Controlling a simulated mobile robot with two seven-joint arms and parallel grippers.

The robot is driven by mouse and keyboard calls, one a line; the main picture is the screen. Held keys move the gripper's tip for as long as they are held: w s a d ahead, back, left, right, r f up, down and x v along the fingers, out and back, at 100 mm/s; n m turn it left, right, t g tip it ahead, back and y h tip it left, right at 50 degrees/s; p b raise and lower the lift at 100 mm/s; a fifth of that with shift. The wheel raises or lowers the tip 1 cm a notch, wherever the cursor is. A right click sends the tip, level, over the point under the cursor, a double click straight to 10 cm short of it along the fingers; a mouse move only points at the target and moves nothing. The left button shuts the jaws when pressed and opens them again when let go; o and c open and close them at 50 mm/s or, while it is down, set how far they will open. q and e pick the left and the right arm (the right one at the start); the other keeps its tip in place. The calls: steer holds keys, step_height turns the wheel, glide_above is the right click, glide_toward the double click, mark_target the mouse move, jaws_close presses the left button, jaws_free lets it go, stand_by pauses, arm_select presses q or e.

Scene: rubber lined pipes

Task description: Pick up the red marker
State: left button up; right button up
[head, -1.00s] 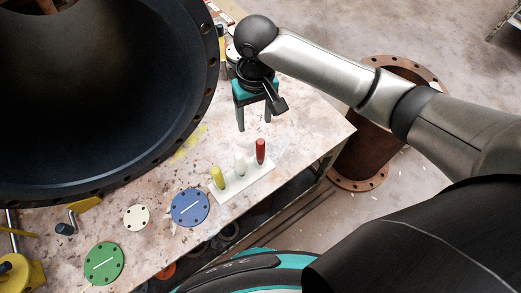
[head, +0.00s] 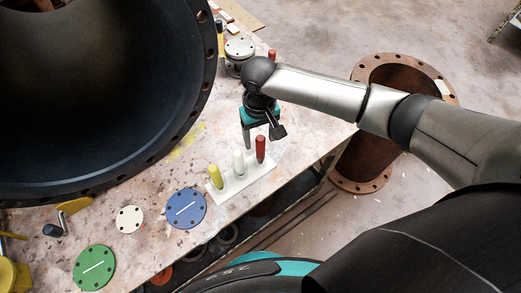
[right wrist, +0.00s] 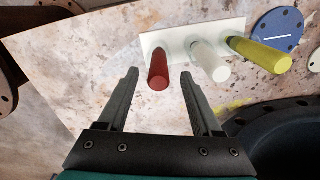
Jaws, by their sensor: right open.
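The red marker (head: 260,149) stands upright in a white holder (head: 226,188), at its right end in the head view. A white marker (head: 239,163) and a yellow marker (head: 215,176) stand beside it in a row. My right gripper (head: 259,148) is open and above the table, just behind the red marker. In the right wrist view, the red marker (right wrist: 158,70) shows beyond and between the two open fingers (right wrist: 158,74); I see no contact. The white marker (right wrist: 212,62) is just right of the right finger. My left gripper is not in view.
A large dark flanged pipe (head: 100,100) fills the left of the table. Blue (head: 186,208), green (head: 94,267) and cream (head: 129,219) discs lie on the table. A rusty flanged pipe (head: 385,160) stands on the floor at the right, past the table edge.

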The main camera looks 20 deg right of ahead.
mark_target(261, 151)
step_height(261, 151, down, 3)
steer(key=shift+f+b, duration=0.1)
steer(key=shift+b, duration=0.3)
jaws_close()
stand_by(0.4)
